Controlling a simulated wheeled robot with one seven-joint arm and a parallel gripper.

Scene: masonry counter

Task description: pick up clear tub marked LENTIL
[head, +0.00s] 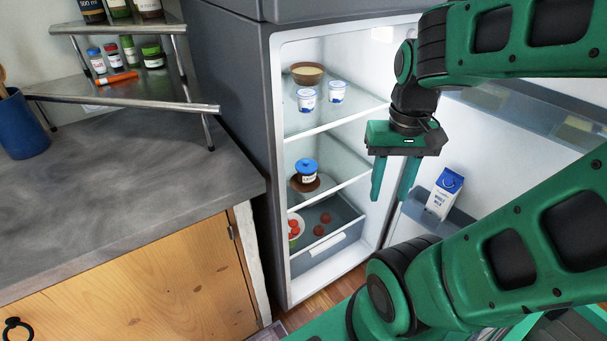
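A small tub with a blue lid (306,170) stands upright on a brown dish inside the open fridge, on the middle shelf. It has a pale label whose lettering is too small to read for sure; it looks most like the clear tub of the task. My gripper (393,190) points down in front of the fridge opening, to the right of the tub and apart from it. Its two green fingers are spread with nothing between them.
Two white cups (307,100) and a bowl (307,74) stand on the shelf above. A drawer (332,242) below holds red produce. A milk carton (444,193) stands in the open door at right. The grey counter (120,180) at left is mostly clear.

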